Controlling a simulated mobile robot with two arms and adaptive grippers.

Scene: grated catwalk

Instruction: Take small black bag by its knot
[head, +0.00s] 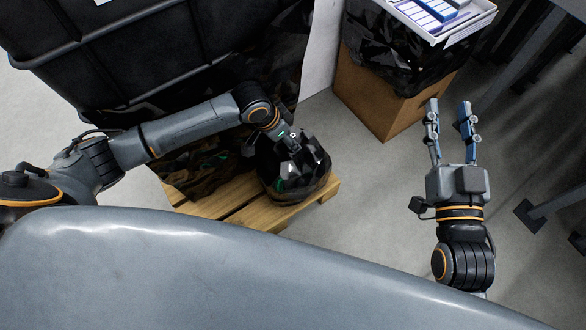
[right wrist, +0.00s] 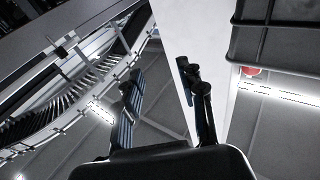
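The small black bag (head: 305,178) is a shiny, crumpled bag sitting on a wooden pallet (head: 232,205) in the head view. My left gripper (head: 290,146) comes down from the left onto the top of the bag. Its fingers and the knot are hidden by the gripper itself, so I cannot tell whether it is shut on the knot. My right gripper (head: 449,106) is open and empty off to the right, its fingers pointing away from me. In the right wrist view its two fingers (right wrist: 160,85) stand apart with nothing between them.
Dark metal legs (head: 545,208) stand at the far right. Grey floor (head: 350,180) between is clear.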

